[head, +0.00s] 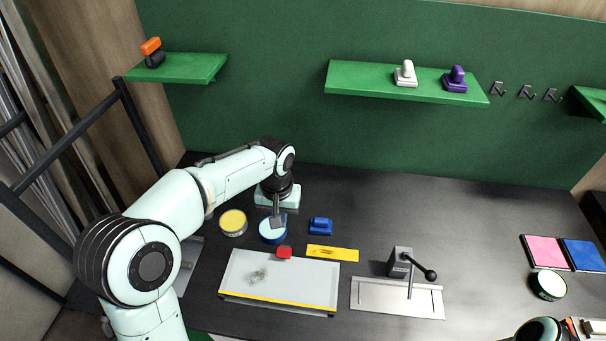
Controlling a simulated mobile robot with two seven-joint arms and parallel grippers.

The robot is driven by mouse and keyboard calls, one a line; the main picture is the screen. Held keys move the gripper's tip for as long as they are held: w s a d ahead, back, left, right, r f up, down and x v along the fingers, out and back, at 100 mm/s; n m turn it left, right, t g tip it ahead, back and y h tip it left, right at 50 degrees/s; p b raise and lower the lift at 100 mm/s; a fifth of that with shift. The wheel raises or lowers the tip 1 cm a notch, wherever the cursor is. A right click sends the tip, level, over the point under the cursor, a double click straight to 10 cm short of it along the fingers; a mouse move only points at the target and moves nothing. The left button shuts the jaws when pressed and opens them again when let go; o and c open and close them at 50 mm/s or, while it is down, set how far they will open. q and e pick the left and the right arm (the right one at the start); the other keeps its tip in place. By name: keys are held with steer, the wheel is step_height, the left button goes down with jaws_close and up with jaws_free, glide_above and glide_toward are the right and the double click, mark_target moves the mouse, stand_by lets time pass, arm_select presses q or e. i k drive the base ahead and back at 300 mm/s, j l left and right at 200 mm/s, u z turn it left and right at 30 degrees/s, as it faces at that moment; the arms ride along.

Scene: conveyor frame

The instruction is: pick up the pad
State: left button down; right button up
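My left gripper (277,217) points down over a round blue tin (270,236) left of the table's middle. The gripper covers part of the tin; I cannot tell whether they touch or whether the fingers are open. A small blue block with a raised grip (320,226) lies just right of it, and a small red block (284,252) sits at the white board's back edge. A flat pink square pad (545,251) and a flat blue square pad (584,255) lie side by side at the far right. Only a rounded part of my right arm shows at the bottom right.
A white board with a yellow front edge (310,285) bears a grey speckled patch. A lever device on a metal plate (372,296) stands right of it. A yellow tin (233,222), yellow strip (332,253) and green-rimmed tin (548,285) lie around. Green shelves (352,82) hang behind.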

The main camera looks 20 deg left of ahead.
mark_target(323, 226)
steer(key=k, duration=1)
